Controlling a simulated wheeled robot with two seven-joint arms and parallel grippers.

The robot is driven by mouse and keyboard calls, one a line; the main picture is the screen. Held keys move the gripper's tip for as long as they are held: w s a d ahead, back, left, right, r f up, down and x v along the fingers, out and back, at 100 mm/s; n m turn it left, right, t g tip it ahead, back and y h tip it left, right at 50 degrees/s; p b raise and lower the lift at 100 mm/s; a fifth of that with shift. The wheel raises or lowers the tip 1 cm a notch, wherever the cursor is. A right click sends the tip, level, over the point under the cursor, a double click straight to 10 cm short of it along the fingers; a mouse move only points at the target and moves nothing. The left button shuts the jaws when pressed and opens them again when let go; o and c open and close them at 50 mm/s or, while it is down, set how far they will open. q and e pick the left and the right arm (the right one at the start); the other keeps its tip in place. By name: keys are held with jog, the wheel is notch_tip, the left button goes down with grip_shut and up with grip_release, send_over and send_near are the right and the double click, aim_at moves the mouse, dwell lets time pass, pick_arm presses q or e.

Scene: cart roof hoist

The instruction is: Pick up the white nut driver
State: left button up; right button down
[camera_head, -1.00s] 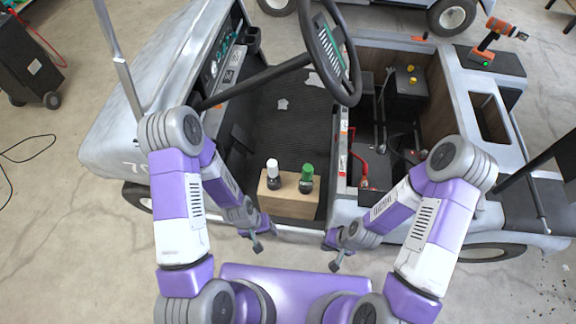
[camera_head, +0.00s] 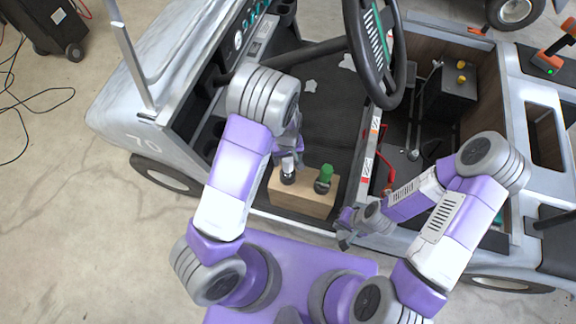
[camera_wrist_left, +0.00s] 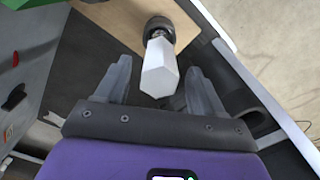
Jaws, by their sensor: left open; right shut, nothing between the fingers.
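The white nut driver (camera_head: 288,167) stands upright in the wooden block (camera_head: 304,201) on the cart floor, its lower part black. In the left wrist view its white faceted handle (camera_wrist_left: 160,69) points toward my left gripper (camera_wrist_left: 157,82) and its end lies between the two open fingers, apart from both. In the head view my left gripper (camera_head: 291,160) is right at the nut driver and partly hidden by my forearm. A green nut driver (camera_head: 325,177) stands in the same block to the right. My right gripper (camera_head: 343,231) is shut and empty, right of the block.
The steering wheel (camera_head: 377,55) stands behind the block. A red cable (camera_head: 388,172) and the open battery bay lie to the right. The cart's front panel and sill border the block's left and near sides. The dark floor mat behind it is mostly clear.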

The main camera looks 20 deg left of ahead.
aim_at(288, 169)
pick_arm(q)
jog(key=f, duration=0.1)
jog(key=f+b, duration=0.1)
jog(key=f, duration=0.2)
jog(key=shift+s+d+b, duration=0.15)
jog(key=shift+s+b, duration=0.15)
jog(key=shift+b, duration=0.05)
jog(key=shift+w+f, duration=0.1)
jog(key=shift+f, duration=0.3)
jog(key=shift+r, duration=0.1)
jog(key=shift+c, duration=0.5)
grip_shut()
